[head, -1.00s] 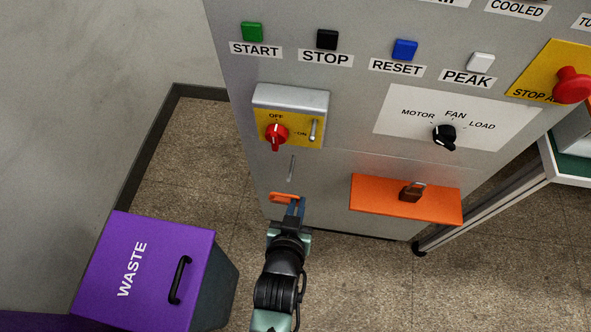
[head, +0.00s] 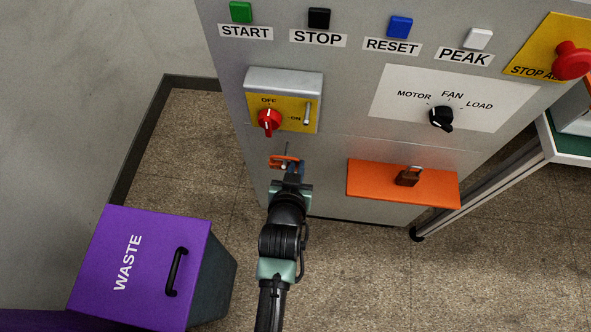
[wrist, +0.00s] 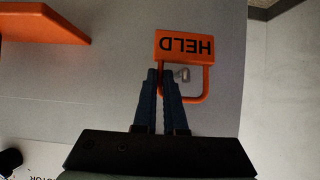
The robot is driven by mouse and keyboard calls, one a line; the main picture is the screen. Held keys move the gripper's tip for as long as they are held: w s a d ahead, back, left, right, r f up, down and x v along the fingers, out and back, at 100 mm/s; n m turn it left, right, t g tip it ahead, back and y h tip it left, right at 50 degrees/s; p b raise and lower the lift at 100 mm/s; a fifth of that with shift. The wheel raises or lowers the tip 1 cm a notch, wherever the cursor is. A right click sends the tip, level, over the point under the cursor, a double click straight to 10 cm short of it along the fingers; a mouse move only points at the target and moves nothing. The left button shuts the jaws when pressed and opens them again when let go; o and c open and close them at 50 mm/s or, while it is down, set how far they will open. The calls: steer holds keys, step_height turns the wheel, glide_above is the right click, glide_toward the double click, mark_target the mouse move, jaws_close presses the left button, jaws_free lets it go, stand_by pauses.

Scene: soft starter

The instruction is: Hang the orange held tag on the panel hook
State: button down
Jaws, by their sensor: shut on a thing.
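The orange tag (wrist: 185,46), marked HELD upside down in the wrist view, has an open orange loop. My gripper (wrist: 160,73) is shut on the loop's left side, which its fingers partly hide. The small metal panel hook (wrist: 183,74) shows inside the loop's opening. I cannot tell whether it passes through the loop or only lines up with it. In the head view, the tag (head: 281,161) is at the panel's lower left, below the switch box. The thin hook (head: 287,149) meets the tag's upper edge there, and my gripper (head: 294,169) comes from below.
An orange shelf (head: 365,182) with a brown padlock (head: 408,177) juts out right of my gripper. The switch box (head: 284,82) with red knob (head: 269,121) is above. A purple WASTE bin (head: 140,260) stands at lower left. Floor between bin and panel is clear.

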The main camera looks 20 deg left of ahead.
steer(key=shift+w+a+f+b, duration=0.25)
steer(key=shift+w+f+b, duration=0.65)
steer(key=shift+f+b, duration=0.15)
steer(key=c, duration=0.9)
jaws_free()
steer(key=shift+a+f, duration=0.1)
steer(key=shift+a, duration=0.05)
steer(key=shift+s, duration=0.15)
steer(key=p+v, duration=0.3)
steer(key=v, duration=0.9)
steer(key=shift+s+d+r, duration=0.2)
steer(key=shift+d+r, duration=0.15)
